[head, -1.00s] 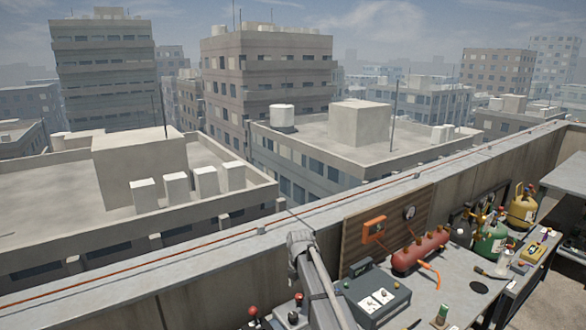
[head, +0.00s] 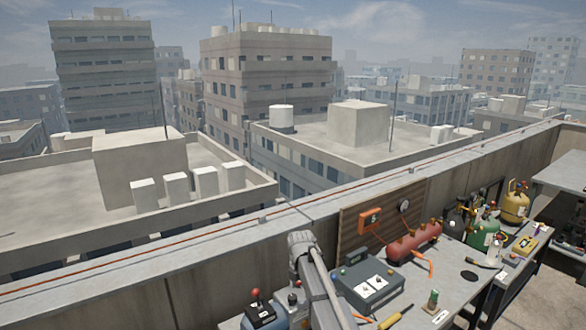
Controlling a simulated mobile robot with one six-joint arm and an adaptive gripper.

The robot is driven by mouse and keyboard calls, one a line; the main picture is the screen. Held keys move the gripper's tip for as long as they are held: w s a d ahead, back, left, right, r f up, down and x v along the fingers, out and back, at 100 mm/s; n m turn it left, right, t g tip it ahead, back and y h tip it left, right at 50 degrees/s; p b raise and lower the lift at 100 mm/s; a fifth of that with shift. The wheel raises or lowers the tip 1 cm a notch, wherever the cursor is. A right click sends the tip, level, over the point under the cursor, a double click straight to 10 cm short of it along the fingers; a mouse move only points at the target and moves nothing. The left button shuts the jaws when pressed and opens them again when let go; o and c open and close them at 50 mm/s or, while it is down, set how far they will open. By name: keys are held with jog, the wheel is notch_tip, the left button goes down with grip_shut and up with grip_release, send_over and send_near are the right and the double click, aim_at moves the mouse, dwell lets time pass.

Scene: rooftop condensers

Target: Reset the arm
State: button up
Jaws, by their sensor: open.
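My arm (head: 318,287) rises from the bottom edge of the head view, a little right of the middle. Its grey rounded joint (head: 301,241) is the highest part that shows, in front of the parapet wall. My gripper is not in the frame, so its fingers and anything near them are hidden. The arm covers a strip of the workbench (head: 455,292) behind it; I cannot tell whether it touches anything there.
A grey box with a panel (head: 372,284) stands just right of my arm. A red tank (head: 413,241), a green cylinder (head: 484,234) and a yellow cylinder (head: 515,205) stand farther right. A device with a red knob (head: 258,310) is left. The parapet (head: 225,262) runs behind the bench.

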jog(key=s+d+f+m+b, duration=0.3)
jog(key=s+d+m, duration=0.2)
jog(key=s+m, duration=0.3)
jog(key=s+d+f+m+b, duration=0.3)
jog(key=s+d+m, duration=0.2)
jog(key=s+m, duration=0.3)
jog(key=s+d+f+m+b, duration=0.3)
jog(key=s+d+f+m, duration=0.1)
jog(key=s+m, duration=0.5)
jog(key=shift+d+m+b, duration=0.3)
jog(key=shift+d+m, duration=0.15)
jog(key=shift+m, duration=0.75)
